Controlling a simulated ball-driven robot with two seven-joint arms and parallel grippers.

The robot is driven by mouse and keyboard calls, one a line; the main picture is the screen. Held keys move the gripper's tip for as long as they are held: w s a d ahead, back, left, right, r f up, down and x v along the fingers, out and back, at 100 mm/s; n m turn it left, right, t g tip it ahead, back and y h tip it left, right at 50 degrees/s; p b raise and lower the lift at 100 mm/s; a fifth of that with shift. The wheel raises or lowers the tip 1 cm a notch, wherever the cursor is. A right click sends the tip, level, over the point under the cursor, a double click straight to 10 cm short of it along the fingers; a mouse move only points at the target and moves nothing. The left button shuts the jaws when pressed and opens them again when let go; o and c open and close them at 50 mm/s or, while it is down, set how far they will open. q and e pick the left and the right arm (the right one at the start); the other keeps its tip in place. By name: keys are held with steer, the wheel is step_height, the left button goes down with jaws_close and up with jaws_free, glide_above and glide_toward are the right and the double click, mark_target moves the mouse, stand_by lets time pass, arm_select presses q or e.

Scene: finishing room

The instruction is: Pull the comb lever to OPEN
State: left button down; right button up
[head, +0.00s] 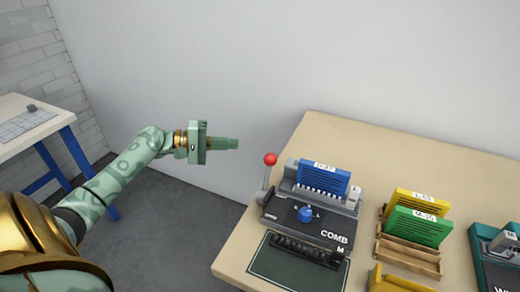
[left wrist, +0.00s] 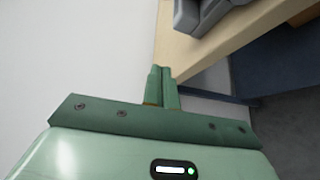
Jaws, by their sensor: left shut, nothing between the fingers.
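The comb machine (head: 300,222) is a dark grey and black device labelled COMB on the tan table, with a blue knob in front and a blue booklet (head: 322,178) standing in it. Its lever (head: 267,174), a thin rod with a red ball, stands nearly upright at the machine's left side. My left gripper (head: 237,143) is shut and empty, in the air left of and above the red ball, apart from it. In the left wrist view its fingers (left wrist: 161,87) are together, and a grey corner of a device shows at the top. My right gripper is not in view.
The tan table (head: 330,128) has clear room behind the machine. A wooden rack (head: 408,255) with yellow and green booklets stands to the right, then a teal machine (head: 490,255). A dark mat (head: 275,268) lies in front. A white wall is behind; a second table (head: 20,110) is far left.

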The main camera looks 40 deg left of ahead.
mark_target(267, 179)
arm_select(q)
steer(key=w+d+h+b, duration=0.1)
steer(key=w+d, duration=0.1)
steer(key=d, duration=0.8)
steer(key=shift+w+r, duration=0.15)
steer(key=shift+w, duration=0.15)
steer(key=shift+d, duration=0.1)
stand_by(0.4)
steer(key=shift+d, duration=0.1)
